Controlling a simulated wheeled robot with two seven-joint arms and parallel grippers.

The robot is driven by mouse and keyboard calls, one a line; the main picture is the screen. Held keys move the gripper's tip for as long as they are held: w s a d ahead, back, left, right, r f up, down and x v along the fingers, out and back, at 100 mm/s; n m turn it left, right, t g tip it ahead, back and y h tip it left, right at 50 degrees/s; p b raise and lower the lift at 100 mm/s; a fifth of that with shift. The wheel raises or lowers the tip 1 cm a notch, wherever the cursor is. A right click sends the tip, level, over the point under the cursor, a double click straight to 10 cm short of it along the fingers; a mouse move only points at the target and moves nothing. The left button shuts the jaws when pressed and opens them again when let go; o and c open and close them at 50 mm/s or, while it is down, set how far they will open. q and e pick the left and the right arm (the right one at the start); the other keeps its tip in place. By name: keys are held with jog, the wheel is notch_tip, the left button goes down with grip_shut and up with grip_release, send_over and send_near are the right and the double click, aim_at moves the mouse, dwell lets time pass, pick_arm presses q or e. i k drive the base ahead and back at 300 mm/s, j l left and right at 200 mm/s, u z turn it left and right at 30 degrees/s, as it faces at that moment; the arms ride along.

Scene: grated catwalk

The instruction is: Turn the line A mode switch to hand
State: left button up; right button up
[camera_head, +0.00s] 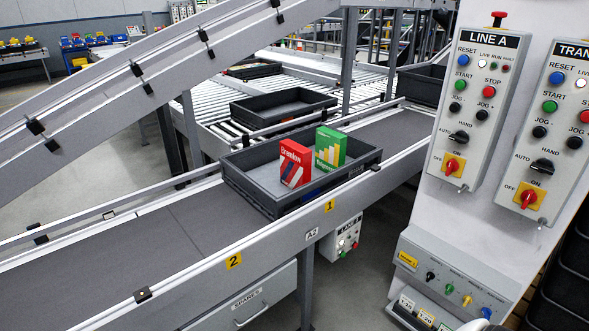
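The LINE A control panel (478,105) is a light grey box on a white post at the right. Neither of my grippers is in view.
Above the switch are blue, green, red and black buttons; below it is a red-and-yellow rotary switch (454,166). A similar TRAN panel (555,130) stands close on the right. A conveyor (190,225) carries a grey tray (262,193) with two boxes.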

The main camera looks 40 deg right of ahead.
aim_at(461, 137)
jog(key=z, duration=2.3)
